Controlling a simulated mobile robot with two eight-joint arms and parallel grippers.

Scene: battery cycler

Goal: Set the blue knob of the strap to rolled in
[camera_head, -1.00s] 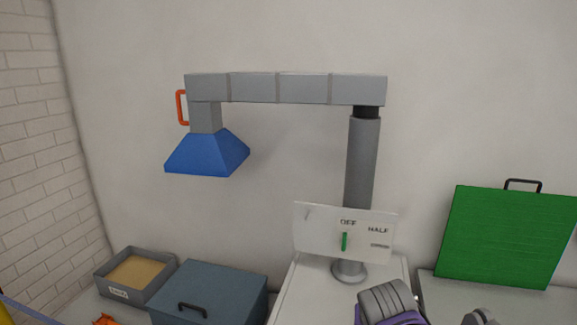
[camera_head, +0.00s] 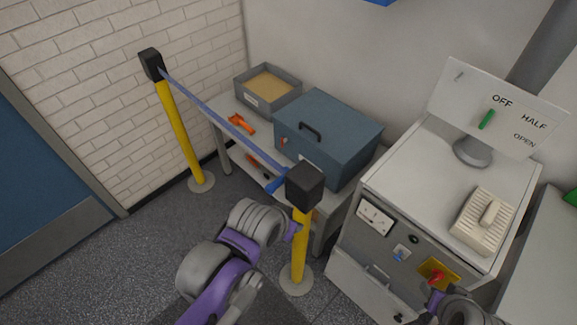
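A blue strap (camera_head: 222,117) runs from the black head (camera_head: 152,65) of the far yellow post (camera_head: 178,130) to the black head (camera_head: 305,186) of the near yellow post (camera_head: 300,245). A blue knob-like piece (camera_head: 277,185) sits at the left side of the near head, where the strap ends. The strap is stretched out between the posts. My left gripper (camera_head: 291,230) is below that head, close in the picture to the near post; its fingers are not clear. My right gripper (camera_head: 436,300) is at the bottom right, in front of the cabinet, its fingers too small to judge.
Behind the strap, a shelf holds a blue-grey box (camera_head: 330,135), a sand tray (camera_head: 268,88) and an orange tool (camera_head: 241,123). A white cabinet (camera_head: 350,255) with a red knob (camera_head: 438,276) stands right of the near post. Open floor (camera_head: 130,255) lies at left.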

